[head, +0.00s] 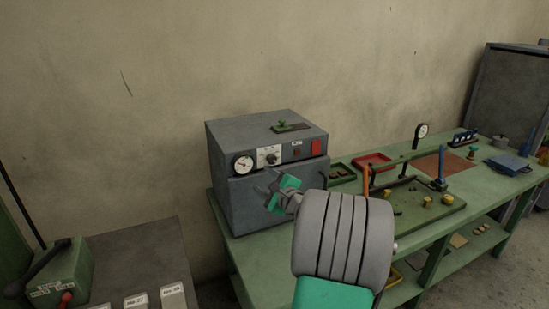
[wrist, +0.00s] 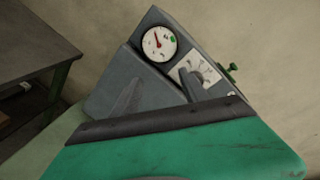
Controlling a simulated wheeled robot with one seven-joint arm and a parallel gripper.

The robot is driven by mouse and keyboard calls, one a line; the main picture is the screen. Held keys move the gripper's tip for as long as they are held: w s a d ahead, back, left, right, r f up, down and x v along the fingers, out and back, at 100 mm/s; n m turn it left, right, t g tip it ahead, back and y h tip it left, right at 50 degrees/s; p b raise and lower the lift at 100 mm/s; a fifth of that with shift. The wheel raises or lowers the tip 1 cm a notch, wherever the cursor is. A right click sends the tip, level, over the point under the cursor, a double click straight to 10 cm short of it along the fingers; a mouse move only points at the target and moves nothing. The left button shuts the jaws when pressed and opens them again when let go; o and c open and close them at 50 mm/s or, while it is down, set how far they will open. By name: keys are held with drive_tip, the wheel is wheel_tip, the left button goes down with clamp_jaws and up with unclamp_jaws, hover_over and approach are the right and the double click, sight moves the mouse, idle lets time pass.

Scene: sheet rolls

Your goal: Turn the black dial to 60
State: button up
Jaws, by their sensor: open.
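The black dial (head: 270,157) sits on a white scale plate on the front of a grey oven-like box (head: 266,203). In the wrist view the dial (wrist: 201,74) shows partly, with its lower left side behind one finger; its setting is too small to read. My gripper (head: 268,184) is in front of the box, a little below the dial. In the wrist view my gripper (wrist: 158,95) has its two grey fingers apart with nothing between them. I cannot tell whether a finger touches the box.
A round white gauge (head: 243,165) is left of the dial; a red switch (head: 316,147) is to its right. A green clip-like thing (head: 290,127) lies on top of the box. The green bench (head: 245,247) holds trays and tools to the right. A grey table (head: 135,247) stands at left.

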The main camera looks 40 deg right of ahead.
sight(273, 161)
drive_tip(key=s+d+r+m+t+h, duration=0.1)
drive_tip(key=s+d+r+m+h, duration=0.1)
drive_tip(key=s+d+m, duration=0.3)
drive_tip(key=shift+n, duration=0.5)
drive_tip(key=p+x, duration=0.2)
drive_tip(key=x, duration=0.8)
drive_tip(key=shift+w, duration=0.15)
clamp_jaws()
